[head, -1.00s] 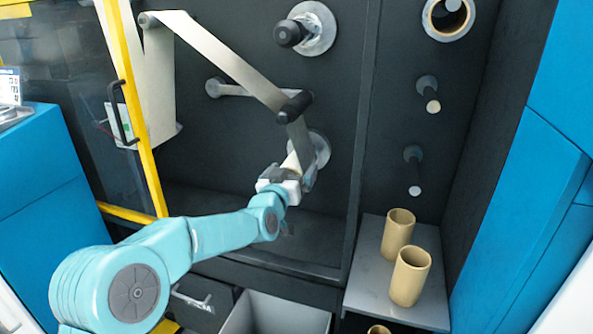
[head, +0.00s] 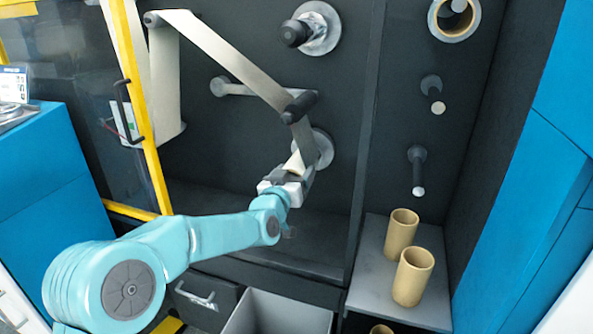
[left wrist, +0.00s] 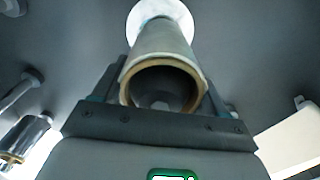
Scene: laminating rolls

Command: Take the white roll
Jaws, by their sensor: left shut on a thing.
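The white roll (head: 296,162) is on the lower spindle of the dark machine panel, in front of a round grey flange (head: 322,148). A pale web runs down to it from a dark roller. In the left wrist view the roll (left wrist: 160,45) points away from me, its brown core ring facing the camera. My left gripper (head: 301,177) is shut on the roll, one finger on each side; it also shows in the left wrist view (left wrist: 162,88). The gripper hides part of the roll in the head view. My right gripper is not in view.
Two cardboard cores (head: 413,276) stand on a grey shelf (head: 375,272) at the lower right. An open grey bin (head: 275,315) is below. A yellow-framed door (head: 140,100) is at the left. Empty spindles (head: 418,178) stick out at the right.

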